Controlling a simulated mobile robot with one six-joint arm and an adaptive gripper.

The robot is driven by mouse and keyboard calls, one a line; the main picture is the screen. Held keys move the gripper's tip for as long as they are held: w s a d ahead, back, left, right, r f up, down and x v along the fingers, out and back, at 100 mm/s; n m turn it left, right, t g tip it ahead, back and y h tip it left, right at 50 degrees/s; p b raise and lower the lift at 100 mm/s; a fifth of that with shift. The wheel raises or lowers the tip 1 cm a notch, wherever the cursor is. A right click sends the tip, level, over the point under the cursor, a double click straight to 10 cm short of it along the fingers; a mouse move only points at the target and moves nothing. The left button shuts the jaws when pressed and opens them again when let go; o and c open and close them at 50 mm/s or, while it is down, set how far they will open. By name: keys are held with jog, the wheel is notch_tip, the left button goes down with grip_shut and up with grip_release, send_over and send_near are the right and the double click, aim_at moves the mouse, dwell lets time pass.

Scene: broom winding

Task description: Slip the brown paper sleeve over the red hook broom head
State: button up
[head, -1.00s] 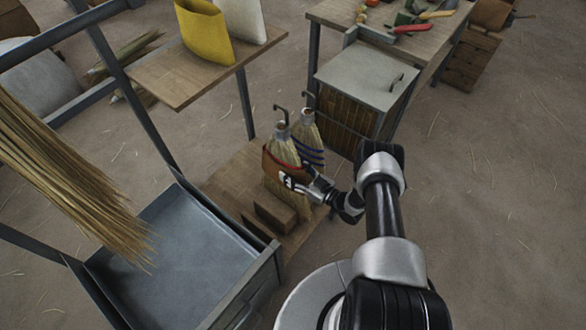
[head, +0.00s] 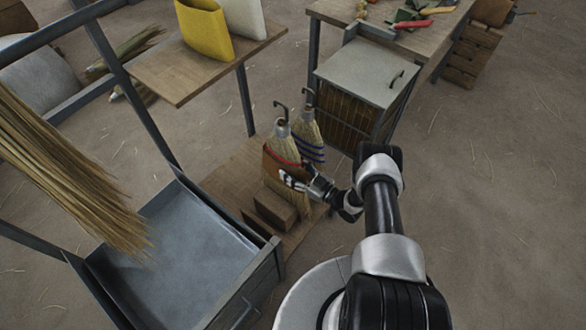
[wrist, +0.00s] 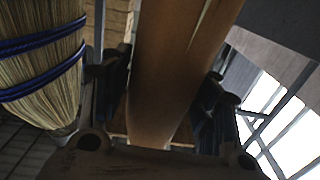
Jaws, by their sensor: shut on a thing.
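The red hook broom head (head: 283,146) stands on the low wooden shelf in the head view, straw-coloured with red binding and a dark hook on top. The brown paper sleeve (head: 271,163) is at its lower left and front, covering part of its straw. I cannot tell whether it goes fully around. My gripper (head: 291,181) is shut on the sleeve from the right side. In the wrist view the sleeve (wrist: 165,75) rises between my two fingers and hides whatever is behind it.
A second broom head with blue binding (head: 311,136) stands close behind, also at left in the wrist view (wrist: 40,55). Wooden blocks (head: 275,207) lie in front. A blue-grey tray (head: 175,260) is at left, a grey-topped cabinet (head: 365,75) behind. Floor at right is clear.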

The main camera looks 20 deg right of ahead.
jog(key=shift+f, duration=0.35)
jog(key=o, duration=0.9)
jog(key=shift+o, duration=0.2)
